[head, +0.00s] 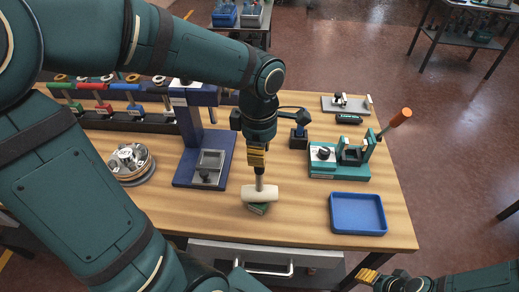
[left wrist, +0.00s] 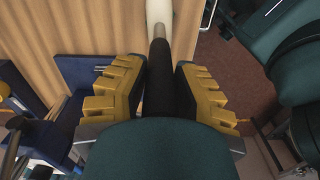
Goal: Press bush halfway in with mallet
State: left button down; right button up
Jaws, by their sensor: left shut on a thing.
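My left gripper (head: 257,157) is shut on the handle of the mallet, which points down. The mallet's pale cylindrical head (head: 259,194) is over a small green block (head: 259,209) near the table's front edge; I cannot tell whether they touch. In the left wrist view the dark mallet handle (left wrist: 161,75) runs between the yellow fingers to the pale head at the top. I cannot make out the bush; the mallet head hides the top of the block. My right gripper (head: 368,276) is low at the right, beyond the table's front edge, its opening unclear.
A blue press (head: 191,140) stands left of the mallet, with a round metal fixture (head: 131,161) farther left. A blue tray (head: 358,213) and a teal fixture (head: 338,170) are at the right. Bare wood lies between the mallet and the tray.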

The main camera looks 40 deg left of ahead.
dwell(0.3)
pick_arm(q)
jog(key=shift+r+p, duration=1.85)
jog(key=shift+r, duration=0.7)
